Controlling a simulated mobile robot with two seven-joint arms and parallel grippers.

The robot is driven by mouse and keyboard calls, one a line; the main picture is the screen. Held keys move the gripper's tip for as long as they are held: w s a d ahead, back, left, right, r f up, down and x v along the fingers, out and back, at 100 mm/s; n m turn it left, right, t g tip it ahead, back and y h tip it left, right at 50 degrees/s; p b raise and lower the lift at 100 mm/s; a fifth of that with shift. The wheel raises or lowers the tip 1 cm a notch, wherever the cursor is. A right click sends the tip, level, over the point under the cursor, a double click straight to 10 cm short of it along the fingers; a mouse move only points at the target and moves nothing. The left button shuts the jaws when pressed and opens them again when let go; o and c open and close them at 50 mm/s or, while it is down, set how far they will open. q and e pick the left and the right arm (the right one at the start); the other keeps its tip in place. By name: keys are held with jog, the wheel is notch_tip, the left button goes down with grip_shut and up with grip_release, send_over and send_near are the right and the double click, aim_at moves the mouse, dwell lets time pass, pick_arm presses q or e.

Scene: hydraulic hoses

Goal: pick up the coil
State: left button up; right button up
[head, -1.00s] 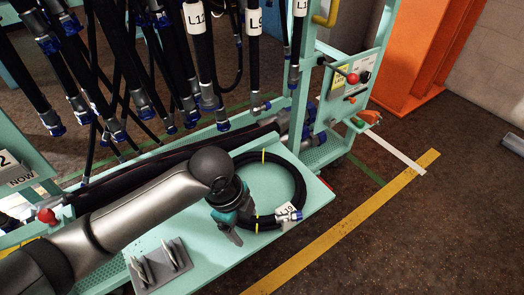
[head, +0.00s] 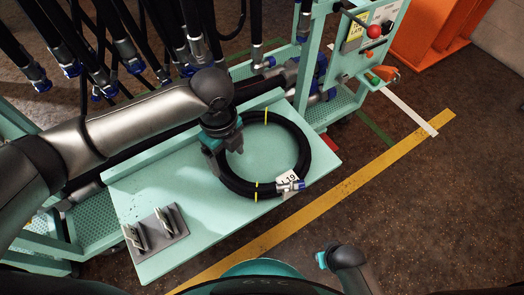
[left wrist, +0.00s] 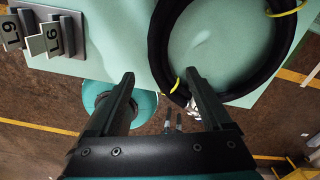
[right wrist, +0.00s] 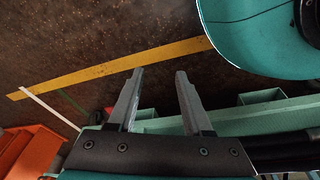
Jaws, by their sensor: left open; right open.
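The coil (head: 304,158) is a black hose wound into a ring with yellow ties, a white tag reading L19 and blue-and-silver end fittings. It lies flat on the mint-green shelf (head: 150,262). My left gripper (head: 228,146) is open and empty, over the coil's left side, hiding a little of it. My right gripper (right wrist: 160,74) is open and empty, pointing at the floor, away from the coil.
A grey holder with upright plates (head: 155,230) stands on the shelf's near left. Hanging hoses (head: 180,40) crowd the back left. A panel with a red knob (head: 374,31) stands at the back right. The floor right of the shelf is clear, with a yellow line (head: 380,166).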

aim_at(232, 175)
pick_arm(q)
jog(key=shift+f+b, duration=0.65)
jog(key=shift+f, duration=0.9)
jog(key=shift+f+b, duration=0.5)
jog(key=shift+f, duration=0.45)
jog(key=shift+s+f+b, duration=0.1)
jog(key=shift+f+b, duration=1.5)
jog(key=shift+f, duration=1.15)
pick_arm(e)
jog(key=w+a+r+t, duration=0.1)
jog(key=w+r, duration=0.4)
jog(key=r, duration=0.7)
jog(key=shift+w+a+r+t, duration=0.2)
jog(key=shift+a+t, duration=0.1)
jog(key=shift+a, duration=0.2)
pick_arm(q)
grip_shut()
pick_arm(e)
jog(key=shift+f, duration=0.1)
pick_arm(q)
jog(key=shift+d+r, duration=0.1)
jog(key=shift+r, duration=0.05)
